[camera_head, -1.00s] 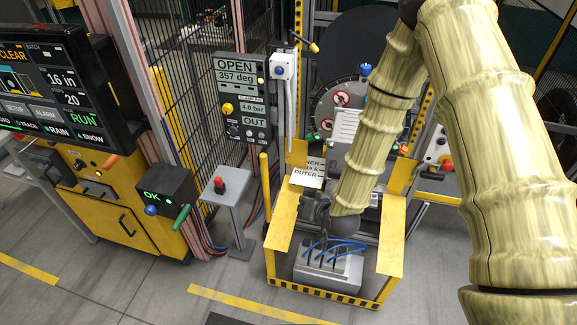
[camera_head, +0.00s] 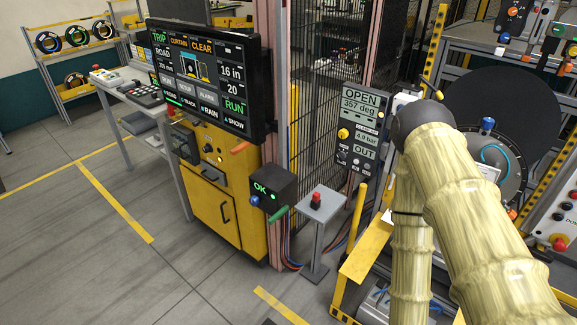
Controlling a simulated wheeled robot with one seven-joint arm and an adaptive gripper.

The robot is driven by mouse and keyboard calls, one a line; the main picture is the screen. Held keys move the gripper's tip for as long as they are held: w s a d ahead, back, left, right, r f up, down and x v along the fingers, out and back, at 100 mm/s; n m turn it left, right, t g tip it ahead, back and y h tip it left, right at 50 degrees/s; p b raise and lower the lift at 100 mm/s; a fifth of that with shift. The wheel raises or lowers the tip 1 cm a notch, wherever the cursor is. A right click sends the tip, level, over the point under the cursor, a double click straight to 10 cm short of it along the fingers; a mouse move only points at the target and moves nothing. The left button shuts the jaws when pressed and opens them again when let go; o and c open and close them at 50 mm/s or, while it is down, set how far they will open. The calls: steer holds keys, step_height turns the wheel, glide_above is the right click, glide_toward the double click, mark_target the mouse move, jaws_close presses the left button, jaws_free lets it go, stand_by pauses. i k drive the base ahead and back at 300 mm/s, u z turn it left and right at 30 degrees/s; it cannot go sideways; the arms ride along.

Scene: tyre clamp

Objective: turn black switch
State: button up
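The control panel (camera_head: 349,128) stands upright right of centre, with a display reading OPEN 357 deg, a 4.0 bar readout and an OUT label. The yellow cabinet at left also carries a dark knob (camera_head: 208,148), so I cannot tell for certain which is the black switch. My arm fills the right side and runs down out of the picture. My gripper is out of view.
A small grey stand (camera_head: 320,204) with a red button stands below the panel. A black box (camera_head: 272,187) reading OK, with a green handle, is left of it. A yellow guard frame (camera_head: 366,250) is close by my arm. Floor at lower left is clear.

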mark_target(341, 155)
steer(key=u, duration=1.15)
steer(key=i, duration=0.6)
steer(key=z, duration=0.9)
steer(key=i, duration=0.4)
steer(key=z, duration=0.35)
